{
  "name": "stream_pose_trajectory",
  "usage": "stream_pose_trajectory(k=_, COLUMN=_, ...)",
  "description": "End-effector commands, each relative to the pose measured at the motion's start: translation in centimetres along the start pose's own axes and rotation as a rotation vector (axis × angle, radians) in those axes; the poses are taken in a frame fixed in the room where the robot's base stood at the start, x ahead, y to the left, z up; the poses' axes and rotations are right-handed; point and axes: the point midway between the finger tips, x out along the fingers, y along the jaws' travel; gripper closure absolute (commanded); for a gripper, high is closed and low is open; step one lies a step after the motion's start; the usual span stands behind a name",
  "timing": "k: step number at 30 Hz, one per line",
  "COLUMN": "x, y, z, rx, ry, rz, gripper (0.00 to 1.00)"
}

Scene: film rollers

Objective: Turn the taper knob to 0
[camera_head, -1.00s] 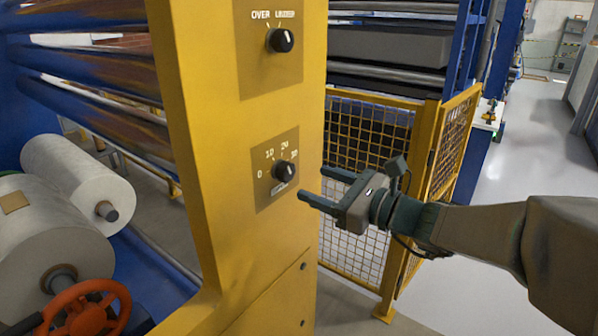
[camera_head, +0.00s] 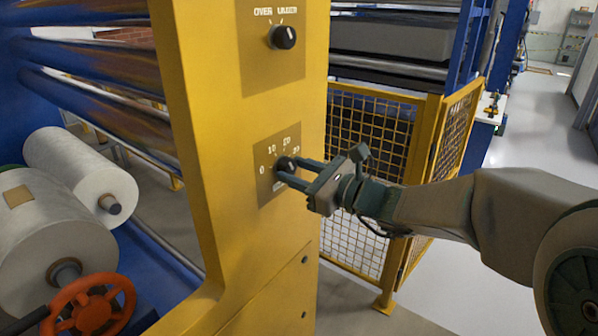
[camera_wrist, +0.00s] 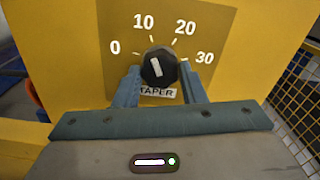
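The taper knob (camera_head: 287,164) is a round black knob on a tan plate (camera_wrist: 218,38) with the marks 0, 10, 20 and 30, set in a yellow panel. In the wrist view the knob (camera_wrist: 158,66) has a white line that stands nearly upright, its top leaning slightly left toward 10. The label "TAPER" (camera_wrist: 157,91) shows below it, partly covered. My gripper (camera_head: 289,169) is at the knob from the right. In the wrist view my gripper (camera_wrist: 158,72) is open, one finger left and one right of the knob, with small gaps visible.
Above is another black knob (camera_head: 282,36) on its own plate marked "OVER" and "UNDER". A yellow mesh guard (camera_head: 370,130) stands close behind my arm. An orange handwheel (camera_head: 92,305) and white rolls (camera_head: 80,170) are at the left. Open floor lies at the right.

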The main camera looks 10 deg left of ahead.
Motion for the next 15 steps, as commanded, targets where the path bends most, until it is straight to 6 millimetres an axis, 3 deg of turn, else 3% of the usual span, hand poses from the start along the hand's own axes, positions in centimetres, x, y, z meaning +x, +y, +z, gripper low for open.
stream_pose_trajectory(k=15, x=-0.02, y=0.21, z=-0.77, rx=-0.165, ry=-0.001, rz=0.001, gripper=0.86)
